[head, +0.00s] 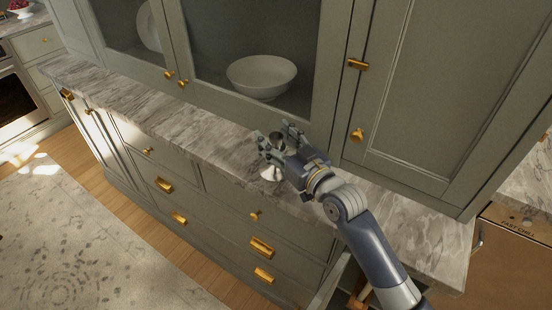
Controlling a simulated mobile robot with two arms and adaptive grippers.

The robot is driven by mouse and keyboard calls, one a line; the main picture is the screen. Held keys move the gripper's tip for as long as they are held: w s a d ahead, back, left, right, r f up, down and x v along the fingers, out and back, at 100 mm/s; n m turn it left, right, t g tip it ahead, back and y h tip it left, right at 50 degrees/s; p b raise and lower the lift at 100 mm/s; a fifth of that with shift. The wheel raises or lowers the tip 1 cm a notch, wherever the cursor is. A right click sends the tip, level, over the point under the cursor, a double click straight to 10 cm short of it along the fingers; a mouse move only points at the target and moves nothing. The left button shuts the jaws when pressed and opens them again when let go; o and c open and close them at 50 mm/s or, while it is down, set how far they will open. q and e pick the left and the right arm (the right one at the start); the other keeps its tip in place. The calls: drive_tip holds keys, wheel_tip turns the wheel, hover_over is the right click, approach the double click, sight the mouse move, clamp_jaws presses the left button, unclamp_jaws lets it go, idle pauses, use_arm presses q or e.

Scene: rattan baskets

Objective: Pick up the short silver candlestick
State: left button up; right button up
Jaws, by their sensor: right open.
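The short silver candlestick (271,174) stands upright on the marble counter, near the counter's front edge. Its pale, flared base shows below my right gripper, and a darker cup-like top shows between the fingers. My right gripper (278,139) is open, with its fingers on either side of the candlestick's upper part. I cannot tell whether the fingers touch it. Part of the stem is hidden behind the gripper. My left gripper is not in view.
The marble counter (180,115) is narrow and mostly bare to the left. A glass-fronted cabinet (330,75) rises behind it, with a white bowl (262,78) inside. Gold-handled drawers (262,247) lie below.

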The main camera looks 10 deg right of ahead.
clamp_jaws()
idle(0.3)
